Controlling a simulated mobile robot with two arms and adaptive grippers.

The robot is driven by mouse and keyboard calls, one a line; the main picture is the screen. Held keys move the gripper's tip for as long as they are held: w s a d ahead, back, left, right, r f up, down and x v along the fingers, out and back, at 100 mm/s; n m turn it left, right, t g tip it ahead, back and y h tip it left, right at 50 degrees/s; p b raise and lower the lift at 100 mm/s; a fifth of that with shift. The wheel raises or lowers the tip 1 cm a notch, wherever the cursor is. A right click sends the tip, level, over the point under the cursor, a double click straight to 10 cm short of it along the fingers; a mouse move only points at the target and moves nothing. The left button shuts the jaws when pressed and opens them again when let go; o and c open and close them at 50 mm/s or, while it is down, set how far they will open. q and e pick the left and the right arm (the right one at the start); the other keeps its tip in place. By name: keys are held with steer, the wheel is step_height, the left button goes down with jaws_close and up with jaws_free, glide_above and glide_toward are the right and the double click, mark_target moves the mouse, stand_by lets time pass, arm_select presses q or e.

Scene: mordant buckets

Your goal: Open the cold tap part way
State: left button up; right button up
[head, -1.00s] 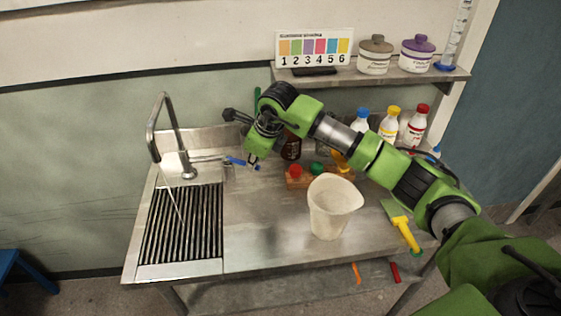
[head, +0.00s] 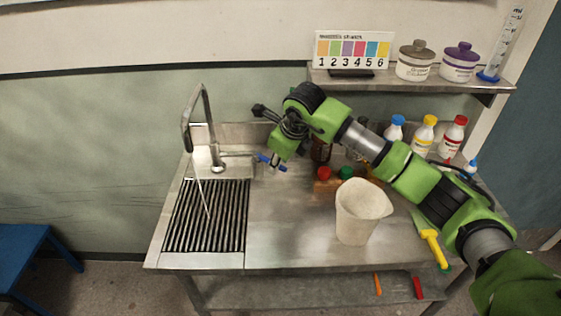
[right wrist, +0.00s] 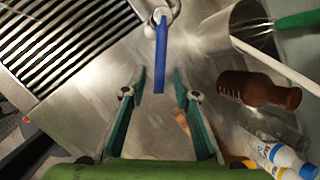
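The steel tap (head: 205,125) with its curved spout stands at the back of the sink on the left. A thin pale line, like a water stream, runs from the spout to the slatted grate (head: 212,225). The blue cold lever (head: 265,159) sticks out to the right of the tap; in the right wrist view the lever (right wrist: 160,55) points toward me. My right gripper (right wrist: 160,88) is open, with the lever's end between its fingertips and gaps on both sides. In the head view this gripper (head: 277,163) is partly hidden by its own arm. My left gripper is not in view.
A white jug (head: 360,220) stands on the bench, right of the sink. Capped bottles (head: 425,135) stand at the back right. A shelf (head: 410,84) overhangs the back.

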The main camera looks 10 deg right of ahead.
steer(key=v, duration=1.2)
steer(key=shift+f, duration=0.1)
